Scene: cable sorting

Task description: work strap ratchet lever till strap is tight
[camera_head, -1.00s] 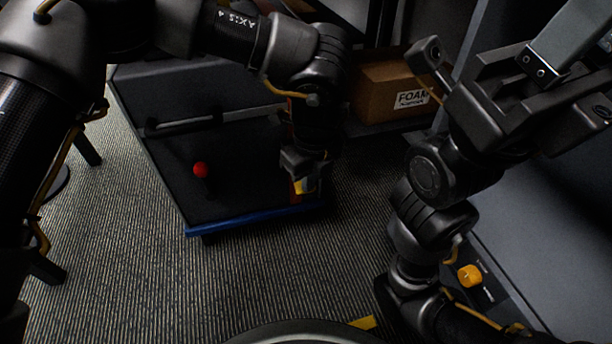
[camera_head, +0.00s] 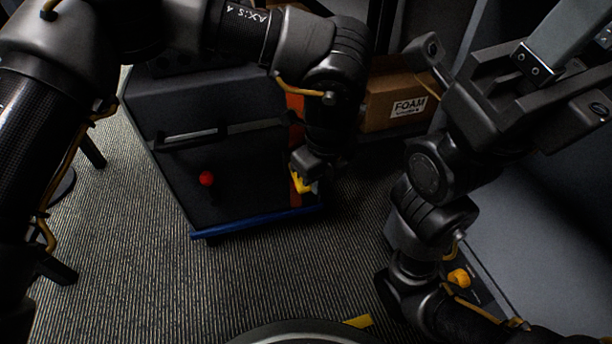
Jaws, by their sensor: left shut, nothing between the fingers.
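A dark grey case (camera_head: 232,100) stands on a blue-edged base (camera_head: 250,222), left of the middle. An orange strap (camera_head: 295,103) runs down its right side. A yellow piece (camera_head: 301,183) sits low on that side, against the strap; I cannot tell whether it is the ratchet lever. My left gripper (camera_head: 306,172) is shut and empty, close beside the yellow piece; whether they touch is unclear. My left forearm hides part of the strap.
A red knob (camera_head: 206,178) is on the case front, below a dark handle bar (camera_head: 190,140). A cardboard box marked FOAM (camera_head: 392,100) stands behind, to the right. A yellow knob (camera_head: 458,278) shows at lower right.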

